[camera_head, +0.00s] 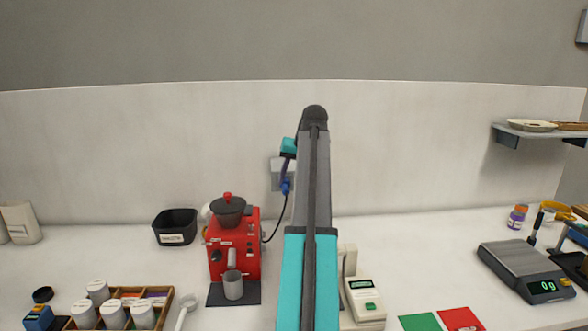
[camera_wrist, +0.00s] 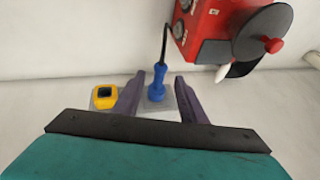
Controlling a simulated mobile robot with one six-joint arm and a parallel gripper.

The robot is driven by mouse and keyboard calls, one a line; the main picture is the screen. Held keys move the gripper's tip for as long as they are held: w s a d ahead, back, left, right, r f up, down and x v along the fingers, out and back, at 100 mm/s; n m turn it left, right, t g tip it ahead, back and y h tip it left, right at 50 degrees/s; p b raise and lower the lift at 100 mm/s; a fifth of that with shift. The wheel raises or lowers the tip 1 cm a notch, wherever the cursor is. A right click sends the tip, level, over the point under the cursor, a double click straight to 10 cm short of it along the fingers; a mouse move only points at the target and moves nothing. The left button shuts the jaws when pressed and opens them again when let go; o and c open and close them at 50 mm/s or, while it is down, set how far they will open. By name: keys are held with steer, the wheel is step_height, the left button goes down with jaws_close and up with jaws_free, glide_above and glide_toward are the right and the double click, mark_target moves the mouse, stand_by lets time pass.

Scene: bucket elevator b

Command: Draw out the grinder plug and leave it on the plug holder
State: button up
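The blue grinder plug (camera_head: 286,187) sits at a grey wall plate (camera_head: 276,174), with a black cable running down to the red grinder (camera_head: 240,248). In the wrist view, the plug (camera_wrist: 157,85) stands between the two dark purple fingers of my gripper (camera_wrist: 159,97). A gap shows on each side of it, so the gripper is open around the plug. A yellow square-rimmed fitting with a dark opening (camera_wrist: 104,97) is beside the left finger; it may be the plug holder. In the head view my arm hides that area.
The grinder stands close, and it also shows at the top right of the wrist view (camera_wrist: 205,25). A black bin (camera_head: 175,228) is left of it. A white device (camera_head: 364,299) stands to the right, with a scale (camera_head: 522,268) farther right.

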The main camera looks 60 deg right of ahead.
mark_target(287, 189)
steer(key=shift+p+x, duration=0.45)
steer(key=shift+x, duration=2)
jaws_close()
